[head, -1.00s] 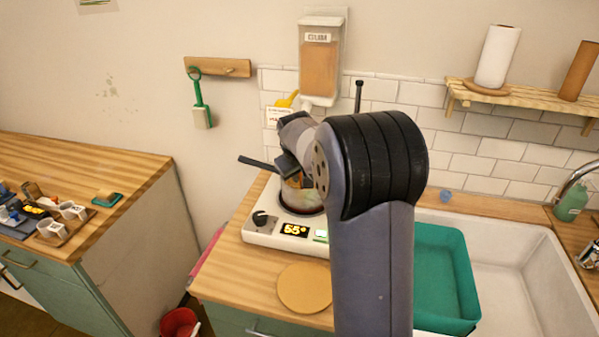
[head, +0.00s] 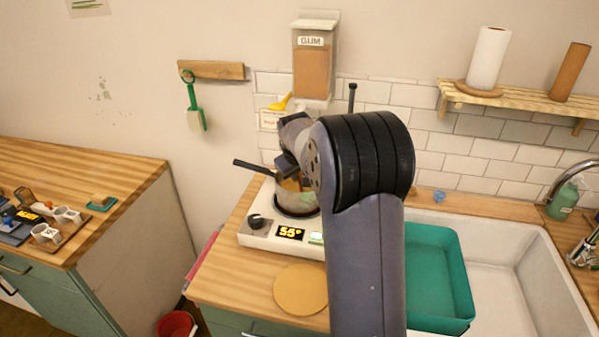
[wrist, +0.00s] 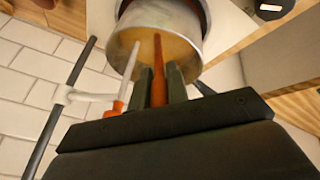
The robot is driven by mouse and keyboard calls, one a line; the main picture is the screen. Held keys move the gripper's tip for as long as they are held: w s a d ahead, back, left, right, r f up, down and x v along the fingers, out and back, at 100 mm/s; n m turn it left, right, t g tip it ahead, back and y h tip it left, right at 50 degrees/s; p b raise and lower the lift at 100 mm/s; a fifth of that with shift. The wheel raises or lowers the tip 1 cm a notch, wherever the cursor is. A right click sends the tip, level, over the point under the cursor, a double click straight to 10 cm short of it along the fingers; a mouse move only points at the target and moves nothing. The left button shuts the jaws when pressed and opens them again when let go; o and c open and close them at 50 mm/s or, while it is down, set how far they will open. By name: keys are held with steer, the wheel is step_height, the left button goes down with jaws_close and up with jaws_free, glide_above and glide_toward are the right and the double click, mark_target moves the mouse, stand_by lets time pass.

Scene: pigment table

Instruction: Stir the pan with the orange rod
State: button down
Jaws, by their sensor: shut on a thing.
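The pan (head: 293,203) is a grey metal pot with a dark handle (head: 253,166), standing on the white hot plate (head: 258,236). In the wrist view the pan (wrist: 150,18) is close ahead, with orange-brown contents showing inside. My gripper (wrist: 158,95) is shut on the orange rod (wrist: 158,72), whose far end reaches into the pan opening. A thin white rod with a red end (wrist: 126,80) also leans into the pan, just left of the orange one. In the head view my gripper (head: 291,165) is above the pan and partly hidden by my arm.
The hot plate display (head: 290,233) reads 55°. A round tan board (head: 300,289) lies in front. A teal tray (head: 436,275) sits in the sink (head: 520,290) to the right. A dark upright post (head: 351,100) stands behind my arm.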

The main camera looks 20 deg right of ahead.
steer(key=shift+r, duration=0.1)
steer(key=w+p+v, duration=0.1)
steer(key=p+v, duration=0.3)
steer(key=v, duration=0.5)
steer(key=shift+a+r, duration=0.15)
steer(key=shift+r, duration=0.05)
stand_by(0.3)
stand_by(0.8)
step_height(320, 180, up, 3)
steer(key=shift+p, duration=0.35)
steer(key=shift+s, duration=0.1)
stand_by(0.3)
